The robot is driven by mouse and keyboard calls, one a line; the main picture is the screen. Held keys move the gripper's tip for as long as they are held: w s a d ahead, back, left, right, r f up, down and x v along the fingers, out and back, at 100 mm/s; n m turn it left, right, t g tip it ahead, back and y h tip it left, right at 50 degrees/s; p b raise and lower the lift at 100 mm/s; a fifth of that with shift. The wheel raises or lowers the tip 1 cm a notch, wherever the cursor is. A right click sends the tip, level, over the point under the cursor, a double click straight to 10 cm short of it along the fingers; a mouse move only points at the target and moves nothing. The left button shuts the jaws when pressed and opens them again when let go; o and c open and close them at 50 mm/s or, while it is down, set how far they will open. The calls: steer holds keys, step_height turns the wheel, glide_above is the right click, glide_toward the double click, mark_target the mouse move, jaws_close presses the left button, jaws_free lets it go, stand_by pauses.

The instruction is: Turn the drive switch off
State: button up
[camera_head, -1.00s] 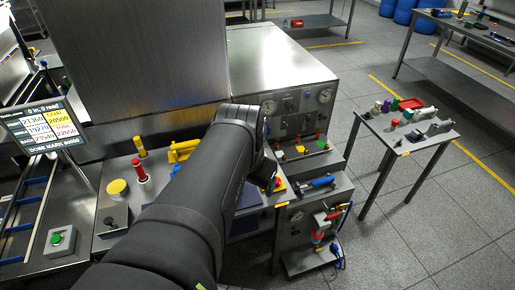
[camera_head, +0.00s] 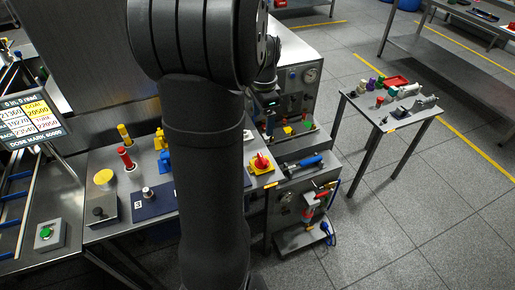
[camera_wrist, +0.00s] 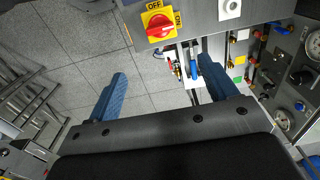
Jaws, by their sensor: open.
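The drive switch is a red rotary knob on a yellow plate (camera_wrist: 160,25), marked OFF and ON, in the upper middle of the wrist view. Its handle lies roughly crosswise and seems to point toward the ON mark, though it is small. In the head view the switch (camera_head: 261,164) sits at the right end of the bench, just right of my arm. My gripper (camera_wrist: 162,68) is open and empty, its two blue fingers spread wide. The switch lies beyond the fingertips, apart from them. In the head view my arm hides the fingers.
A blue-handled tool (camera_head: 303,164) lies on a shelf right of the switch. Red and blue valve fittings (camera_head: 318,205) stand below it. A dark blue mat (camera_head: 150,205) and yellow and red posts are left of my arm. A side table (camera_head: 392,108) holds small parts.

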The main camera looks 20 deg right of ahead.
mark_target(262, 158)
step_height(262, 158, down, 17)
steer(key=shift+f, duration=0.15)
stand_by(0.4)
steer(key=c, duration=1)
